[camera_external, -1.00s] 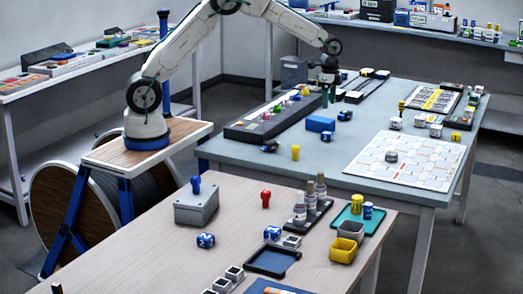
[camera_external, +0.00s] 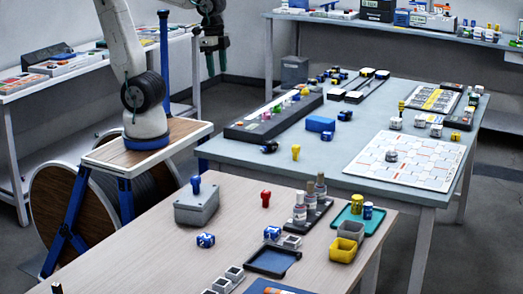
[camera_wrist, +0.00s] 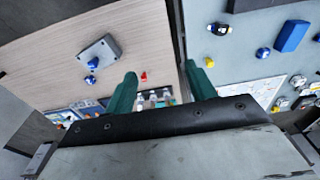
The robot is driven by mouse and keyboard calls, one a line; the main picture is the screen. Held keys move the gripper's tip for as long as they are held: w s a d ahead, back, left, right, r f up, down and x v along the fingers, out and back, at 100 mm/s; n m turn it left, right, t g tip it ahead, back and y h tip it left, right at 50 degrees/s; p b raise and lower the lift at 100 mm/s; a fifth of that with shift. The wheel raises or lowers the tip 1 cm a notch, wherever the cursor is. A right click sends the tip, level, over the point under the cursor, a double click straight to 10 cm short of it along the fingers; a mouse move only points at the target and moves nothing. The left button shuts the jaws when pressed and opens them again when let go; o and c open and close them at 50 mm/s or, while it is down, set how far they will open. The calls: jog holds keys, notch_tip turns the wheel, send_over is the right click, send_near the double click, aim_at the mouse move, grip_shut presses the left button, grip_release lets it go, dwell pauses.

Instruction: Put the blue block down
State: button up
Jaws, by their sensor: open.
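A plain blue block (camera_external: 320,124) lies on the grey-blue table (camera_external: 365,115), beside the long dark tray; it also shows at the upper right of the wrist view (camera_wrist: 292,36). A blue cube with white marks (camera_external: 205,240) sits on the light wooden table, and a similar cube (camera_external: 272,233) sits near the small white bins. My gripper (camera_external: 216,62) is raised in the air left of the grey-blue table, well apart from these blocks. In the wrist view its two green fingers (camera_wrist: 161,88) are spread with nothing between them.
A long dark tray (camera_external: 250,131) with coloured pegs lies along the table's left edge. A white grid board (camera_external: 405,170) is at the right.

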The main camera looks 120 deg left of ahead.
jog(key=s+d+f, duration=0.1)
jog(key=s+d, duration=0.1)
jog(key=s, duration=0.3)
jog(key=s+d+f, duration=0.2)
jog(key=s, duration=0.3)
jog(key=shift+d+f, duration=0.15)
jog(key=shift+f, duration=0.1)
jog(key=shift+o, duration=0.6)
